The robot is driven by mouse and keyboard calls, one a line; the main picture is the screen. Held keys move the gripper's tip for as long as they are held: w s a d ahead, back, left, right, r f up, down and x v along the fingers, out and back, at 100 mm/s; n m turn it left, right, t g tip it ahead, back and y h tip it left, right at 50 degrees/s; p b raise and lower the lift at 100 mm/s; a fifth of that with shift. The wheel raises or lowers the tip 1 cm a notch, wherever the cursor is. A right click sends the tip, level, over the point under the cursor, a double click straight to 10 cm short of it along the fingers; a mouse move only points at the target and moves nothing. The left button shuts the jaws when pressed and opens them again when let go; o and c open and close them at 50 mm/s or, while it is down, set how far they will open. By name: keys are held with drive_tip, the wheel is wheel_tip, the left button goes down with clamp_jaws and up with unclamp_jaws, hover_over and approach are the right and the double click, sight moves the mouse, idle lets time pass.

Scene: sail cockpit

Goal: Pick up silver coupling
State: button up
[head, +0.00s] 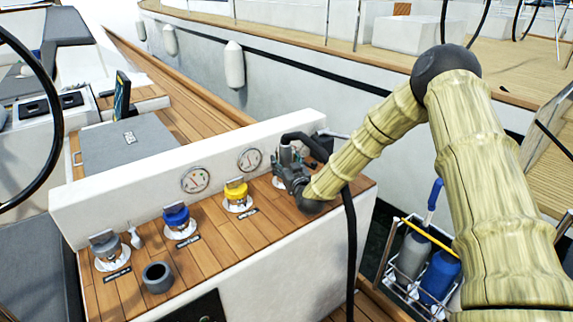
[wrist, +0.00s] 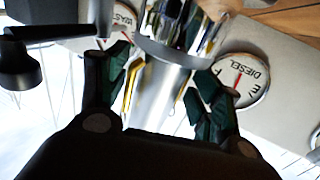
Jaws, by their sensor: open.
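The silver coupling (wrist: 163,82) is a shiny metal cylinder with a wide flange, in the middle of the wrist view. In the head view, a small silver cylinder (head: 287,154) that appears to be it shows at the right end of the wooden ledge, partly hidden by my gripper. My gripper (head: 293,176) is at that end of the ledge, reaching in from the right. In the wrist view, the dark green fingers of my gripper (wrist: 158,92) are apart, one on each side of the coupling. I cannot tell whether either finger touches it.
A black hose (head: 351,235) arches beside my gripper and hangs down over the ledge's end. Yellow (head: 237,191) and blue (head: 176,215) capped fittings, a grey-capped fitting (head: 106,246) and a dark ring (head: 157,277) stand on the ledge. A bottle rack (head: 400,285) is below right.

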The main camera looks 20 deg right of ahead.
drive_tip(key=shift+w, duration=0.3)
drive_tip(key=shift+c, duration=0.2)
drive_tip(key=shift+r, duration=0.1)
clamp_jaws()
drive_tip(key=shift+r, duration=0.1)
